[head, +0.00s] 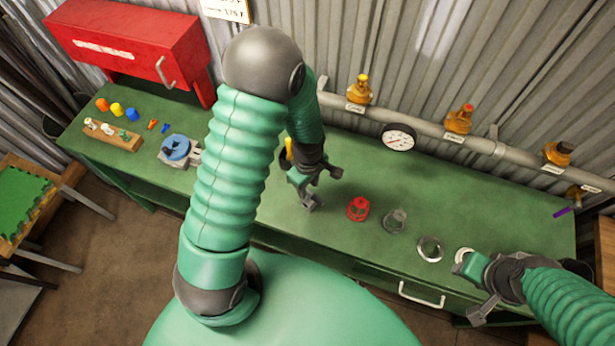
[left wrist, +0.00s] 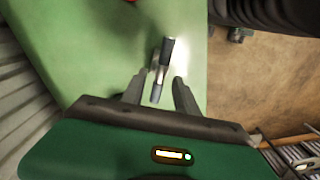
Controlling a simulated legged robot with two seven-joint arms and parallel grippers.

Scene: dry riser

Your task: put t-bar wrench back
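The T-bar wrench appears to be the small metal tool with a dark grip (left wrist: 163,65) in the left wrist view. It shows against the green bench top, between and just beyond my left fingers. My left gripper (left wrist: 160,92) has its fingers spread, with gaps beside the tool; I cannot make out contact. In the head view my left gripper (head: 322,188) is over the middle of the bench, and I cannot pick out the wrench there. My right gripper (head: 474,289) is at the front edge on the right, fingers apart, with nothing visible between them.
On the green bench (head: 350,250) stand a red cage-like part (head: 358,209), a clear-grey part (head: 395,221) and a metal ring (head: 430,249). A pipe with yellow valves (head: 459,119) and a gauge (head: 398,138) runs behind. A red toolbox (head: 130,40) is at back left.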

